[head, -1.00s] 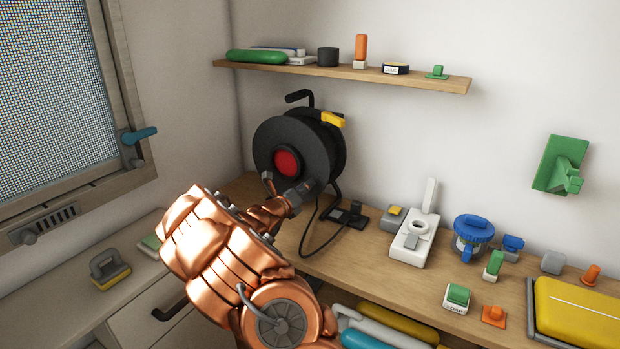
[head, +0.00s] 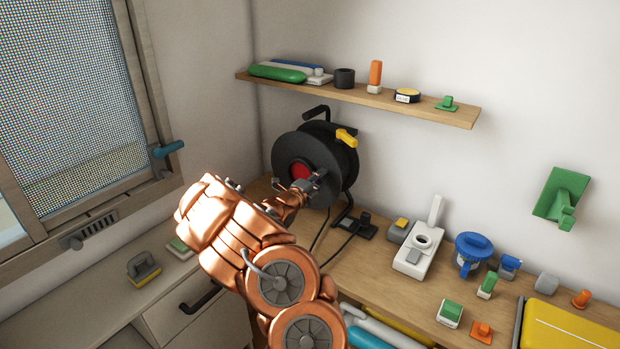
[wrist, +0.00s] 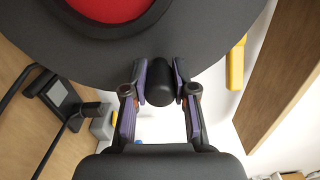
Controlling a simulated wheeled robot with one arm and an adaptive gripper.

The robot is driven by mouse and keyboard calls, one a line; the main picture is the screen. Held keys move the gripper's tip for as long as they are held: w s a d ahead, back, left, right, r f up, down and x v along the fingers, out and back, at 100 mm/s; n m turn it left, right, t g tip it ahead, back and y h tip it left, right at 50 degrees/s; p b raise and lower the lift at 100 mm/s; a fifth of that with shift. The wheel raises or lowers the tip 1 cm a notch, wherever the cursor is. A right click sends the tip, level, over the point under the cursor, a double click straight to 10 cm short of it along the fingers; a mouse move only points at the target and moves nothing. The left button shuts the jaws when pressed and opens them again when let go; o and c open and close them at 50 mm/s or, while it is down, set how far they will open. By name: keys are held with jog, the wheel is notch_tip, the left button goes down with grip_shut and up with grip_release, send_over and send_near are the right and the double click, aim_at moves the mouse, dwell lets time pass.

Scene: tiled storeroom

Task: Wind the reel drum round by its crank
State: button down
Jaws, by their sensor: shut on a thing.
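The reel drum (head: 292,150) is a black disc with a red centre (head: 301,172), standing on the wooden counter against the wall. It fills the top of the wrist view (wrist: 210,30), with part of the red centre (wrist: 112,5) showing. My gripper (head: 304,187) is at the lower front of the drum. In the wrist view my gripper (wrist: 160,88) has a finger on each side of the black crank knob (wrist: 160,84) and is shut on it. In the head view the knob is hidden by my gripper. A yellow lever (head: 346,138) sits at the drum's upper right.
A wooden shelf (head: 430,108) with small items hangs above the reel. A black cable runs from the reel to a black plug block (head: 366,226) on the counter. A white device (head: 414,258) and a blue-lidded jar (head: 472,252) stand to the right. A window is at left.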

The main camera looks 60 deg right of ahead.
jog(key=shift+w+r+n, duration=0.1)
jog(key=shift+r+n, duration=0.3)
jog(key=shift+w+d+r+p, duration=0.1)
jog(key=shift+w+r+p, duration=0.25)
jog(key=shift+r+p, duration=0.15)
jog(key=c, duration=0.9)
grip_release()
jog(key=shift+f, duration=0.1)
jog(key=shift+w+a, duration=0.25)
jog(key=shift+a, duration=1.75)
jog(key=shift+w+a, duration=0.2)
jog(key=shift+a, duration=1.8)
jog(key=shift+w+a, duration=0.25)
jog(key=shift+a, duration=1.75)
